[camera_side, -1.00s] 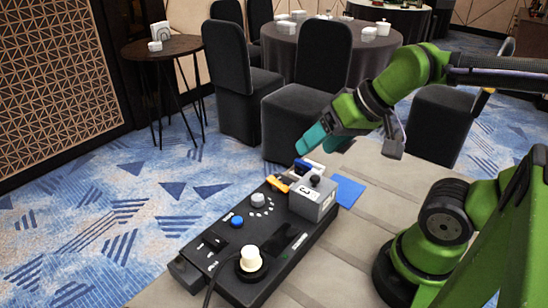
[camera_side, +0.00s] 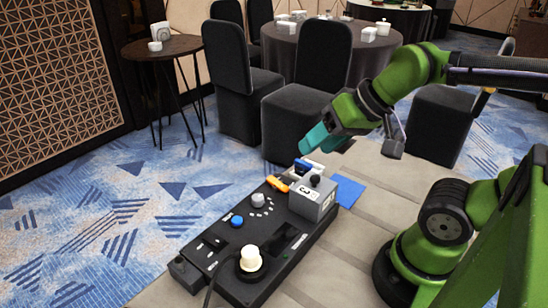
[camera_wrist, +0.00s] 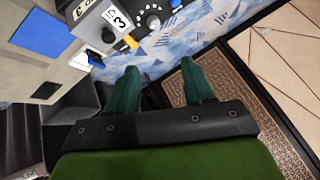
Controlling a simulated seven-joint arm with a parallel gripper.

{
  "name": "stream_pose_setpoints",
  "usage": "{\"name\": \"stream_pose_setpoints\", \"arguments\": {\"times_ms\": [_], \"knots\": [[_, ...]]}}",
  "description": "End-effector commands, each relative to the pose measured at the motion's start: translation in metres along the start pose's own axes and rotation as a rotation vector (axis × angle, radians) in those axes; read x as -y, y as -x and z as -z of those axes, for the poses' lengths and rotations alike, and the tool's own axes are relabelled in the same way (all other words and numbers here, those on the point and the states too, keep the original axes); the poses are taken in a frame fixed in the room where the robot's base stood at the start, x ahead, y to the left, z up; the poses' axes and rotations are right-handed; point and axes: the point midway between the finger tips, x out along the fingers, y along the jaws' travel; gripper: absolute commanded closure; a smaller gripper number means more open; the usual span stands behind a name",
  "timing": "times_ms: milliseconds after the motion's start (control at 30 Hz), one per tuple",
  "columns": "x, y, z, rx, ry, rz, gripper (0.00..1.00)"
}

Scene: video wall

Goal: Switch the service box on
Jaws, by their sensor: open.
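A long black control box (camera_side: 285,240) lies on the table. It carries a cream knob (camera_side: 250,258), a blue button (camera_side: 237,221), a grey dial (camera_side: 257,200) and a small black rocker (camera_side: 214,238). At its far end stands a grey block (camera_side: 313,197) with a white label marked 3 and a black knob on top. An orange lever (camera_side: 278,184) sticks out beside the block, and a blue-and-white part (camera_side: 303,166) is behind it. My gripper (camera_side: 309,147) has teal fingers and hangs above that far end, empty. In the wrist view my gripper (camera_wrist: 157,72) is open, with the grey block (camera_wrist: 105,18) at upper left.
A blue square (camera_side: 348,190) lies on the table right of the block. A cable runs from the box's near end. Dark chairs (camera_side: 308,85), a round side table (camera_side: 160,48) and a clothed table stand behind on patterned carpet.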

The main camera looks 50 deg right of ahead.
Motion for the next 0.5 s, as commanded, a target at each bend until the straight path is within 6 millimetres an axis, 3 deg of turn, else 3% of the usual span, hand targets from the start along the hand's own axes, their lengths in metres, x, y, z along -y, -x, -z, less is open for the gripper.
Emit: {"name": "stream_pose_setpoints", "arguments": {"times_ms": [33, 300, 500], "knots": [[0.0, 0.0, 0.0, 0.0, 0.0, 0.0, 0.56], [0.0, 0.0, 0.0, 0.0, 0.0, 0.0, 0.97], [0.0, 0.0, 0.0, 0.0, 0.0, 0.0, 1.0]]}}
